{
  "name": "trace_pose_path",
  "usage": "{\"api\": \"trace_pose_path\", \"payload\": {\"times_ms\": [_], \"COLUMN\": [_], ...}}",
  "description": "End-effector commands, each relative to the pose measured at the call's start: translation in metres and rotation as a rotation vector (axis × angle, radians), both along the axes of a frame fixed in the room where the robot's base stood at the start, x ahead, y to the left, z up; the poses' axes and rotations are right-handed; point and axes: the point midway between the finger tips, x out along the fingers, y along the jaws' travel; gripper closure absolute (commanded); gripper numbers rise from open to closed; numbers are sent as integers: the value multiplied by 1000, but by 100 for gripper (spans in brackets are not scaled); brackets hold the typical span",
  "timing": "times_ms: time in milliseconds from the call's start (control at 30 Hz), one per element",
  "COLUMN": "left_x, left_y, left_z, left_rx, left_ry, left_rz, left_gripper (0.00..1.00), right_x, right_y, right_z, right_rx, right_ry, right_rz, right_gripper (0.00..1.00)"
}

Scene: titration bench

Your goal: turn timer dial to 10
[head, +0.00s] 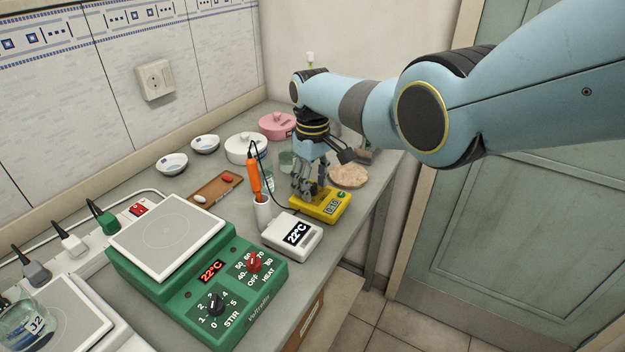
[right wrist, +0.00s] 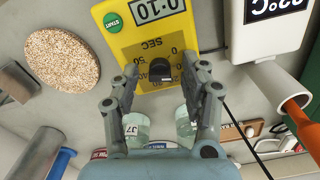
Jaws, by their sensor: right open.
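The yellow timer (head: 335,208) stands near the front edge of the bench. In the right wrist view the timer (right wrist: 150,45) shows a display (right wrist: 155,10) reading 0:10, a green START button (right wrist: 113,21) and a scale marked SEC. Its black dial knob (right wrist: 160,70) sits in the scale; where its pointer stands is hard to tell. My right gripper (right wrist: 164,78) is open, with one finger on each side of the knob, and I cannot tell whether they touch it. In the head view the right gripper (head: 306,188) points down over the timer's far end and hides the dial. My left gripper is not in view.
A white 22°C meter (head: 292,234) and an orange probe in a white holder (head: 263,212) stand close left of the timer. A green hotplate (head: 255,300) is nearer. A round cork mat (head: 348,176) and glass beakers are close behind the gripper.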

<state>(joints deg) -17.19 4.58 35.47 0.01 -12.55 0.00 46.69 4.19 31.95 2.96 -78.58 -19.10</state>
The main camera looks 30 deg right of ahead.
Motion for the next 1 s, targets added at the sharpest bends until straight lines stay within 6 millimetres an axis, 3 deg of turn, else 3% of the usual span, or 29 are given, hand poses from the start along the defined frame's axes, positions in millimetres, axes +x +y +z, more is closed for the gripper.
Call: {"api": "trace_pose_path", "payload": {"times_ms": [267,500,700,1000], "left_x": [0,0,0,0], "left_y": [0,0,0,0], "left_z": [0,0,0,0], "left_rx": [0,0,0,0], "left_ry": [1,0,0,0], "left_rz": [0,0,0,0], "left_gripper": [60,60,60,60], "right_x": [1,2,1,0], "right_y": [0,0,0,0], "right_z": [23,78,110,120], "right_rx": [-1,-1,0,0], "right_ry": [-4,-5,-2,1], "right_rz": [0,0,0,0], "right_gripper": [55,55,55,55]}}
